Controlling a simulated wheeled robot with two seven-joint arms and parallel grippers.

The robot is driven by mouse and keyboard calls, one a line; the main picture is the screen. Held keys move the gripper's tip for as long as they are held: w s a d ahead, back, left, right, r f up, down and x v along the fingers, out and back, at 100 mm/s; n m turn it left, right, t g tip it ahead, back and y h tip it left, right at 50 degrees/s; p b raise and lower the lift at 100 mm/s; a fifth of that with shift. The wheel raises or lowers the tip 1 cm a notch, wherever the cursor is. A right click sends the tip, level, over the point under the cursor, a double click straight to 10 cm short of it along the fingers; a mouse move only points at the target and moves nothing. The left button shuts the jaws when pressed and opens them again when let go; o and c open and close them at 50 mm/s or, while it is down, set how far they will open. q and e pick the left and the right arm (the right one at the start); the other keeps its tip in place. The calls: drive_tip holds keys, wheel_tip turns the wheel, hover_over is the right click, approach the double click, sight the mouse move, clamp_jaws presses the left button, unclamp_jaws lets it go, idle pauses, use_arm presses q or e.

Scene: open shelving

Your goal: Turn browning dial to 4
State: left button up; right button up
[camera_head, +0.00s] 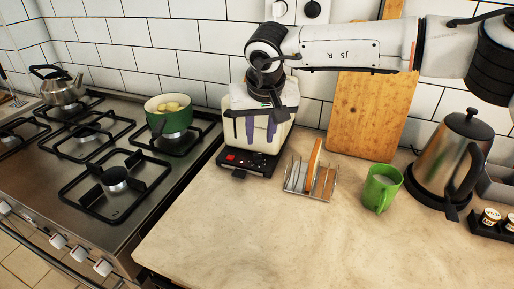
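A cream toaster (284,133) with a black base stands on the counter against the tiled wall. Its black front panel (255,164) carries a red-lit part at the left and small controls. The browning dial is too small to make out, so its setting cannot be read. My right arm comes in from the upper right. My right gripper (261,131) points down in front of the toaster, just above the panel. Its two purple-grey fingers are apart with nothing visible between them. The gripper hides much of the toaster's front and top. My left gripper is not in view.
A wire toast rack (300,187) with a slice of bread stands right of the toaster. Beyond it are a green mug (381,187), a steel kettle (448,150) and a leaning wooden board (370,115). A stove with a green pot (170,121) lies left. The front counter is clear.

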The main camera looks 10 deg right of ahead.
sight(257, 154)
drive_tip(key=x, duration=0.7)
drive_tip(key=shift+w+f+p, duration=0.1)
drive_tip(key=shift+f+p, duration=0.2)
drive_tip(key=shift+f, duration=0.05)
clamp_jaws()
